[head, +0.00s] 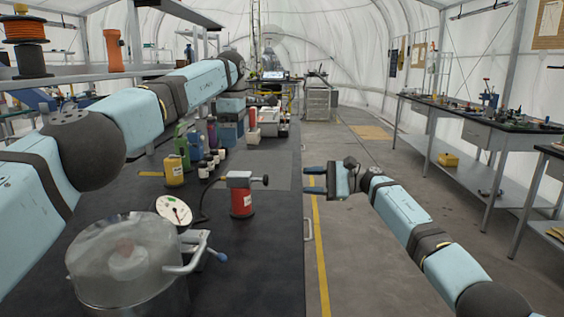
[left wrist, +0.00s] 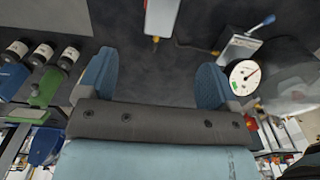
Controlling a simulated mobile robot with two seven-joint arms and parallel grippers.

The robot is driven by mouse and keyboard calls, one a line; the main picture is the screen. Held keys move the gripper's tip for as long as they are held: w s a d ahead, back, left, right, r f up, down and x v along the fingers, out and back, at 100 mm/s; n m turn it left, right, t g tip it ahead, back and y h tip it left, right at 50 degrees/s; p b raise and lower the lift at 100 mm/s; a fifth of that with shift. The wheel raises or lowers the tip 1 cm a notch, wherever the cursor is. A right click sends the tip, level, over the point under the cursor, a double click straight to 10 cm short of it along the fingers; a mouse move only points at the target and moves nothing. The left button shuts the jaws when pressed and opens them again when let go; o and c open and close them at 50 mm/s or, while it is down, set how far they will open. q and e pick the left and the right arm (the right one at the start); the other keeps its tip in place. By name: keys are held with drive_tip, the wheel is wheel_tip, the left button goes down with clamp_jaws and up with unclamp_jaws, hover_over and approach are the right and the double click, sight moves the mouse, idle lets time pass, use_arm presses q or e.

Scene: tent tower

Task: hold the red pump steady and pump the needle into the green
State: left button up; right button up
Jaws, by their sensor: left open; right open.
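The red pump (head: 242,202) stands upright on the dark bench, with a grey head and a black-knobbed lever to its right. Its head shows at the top of the left wrist view (left wrist: 162,15). The round white gauge (head: 174,211) is left of the pump; it also shows in the left wrist view (left wrist: 243,77). Its needle is too small to read against the coloured marks. My left gripper (left wrist: 155,85) is open and empty, apart from the pump; its fingertips are unclear in the head view. My right gripper (head: 316,180) is open and empty, right of the pump, fingers pointing left.
A thin hose runs between the pump and gauge side. The bench's right edge lies near my right gripper.

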sight(235, 173)
use_arm(q)
wheel_tip(235, 173, down, 13)
drive_tip(key=shift+f, duration=0.15)
idle(0.4)
drive_tip(key=c, duration=1.2)
drive_tip(key=shift+c, duration=0.2)
use_arm(e)
drive_tip(key=shift+d, duration=0.1)
drive_tip(key=c, duration=0.7)
drive_tip(key=shift+d+f+m, duration=0.1)
drive_tip(key=shift+d+m, duration=0.15)
drive_tip(key=shift+m, duration=0.45)
clamp_jaws()
drive_tip(key=d+m, duration=0.1)
drive_tip(key=m, duration=0.2)
drive_tip(key=d+m, duration=0.2)
drive_tip(key=m, duration=0.1)
drive_tip(key=d+m, duration=0.1)
drive_tip(key=m, duration=0.2)
drive_tip(key=shift+s+d, duration=0.1)
drive_tip(key=shift+d, duration=0.1)
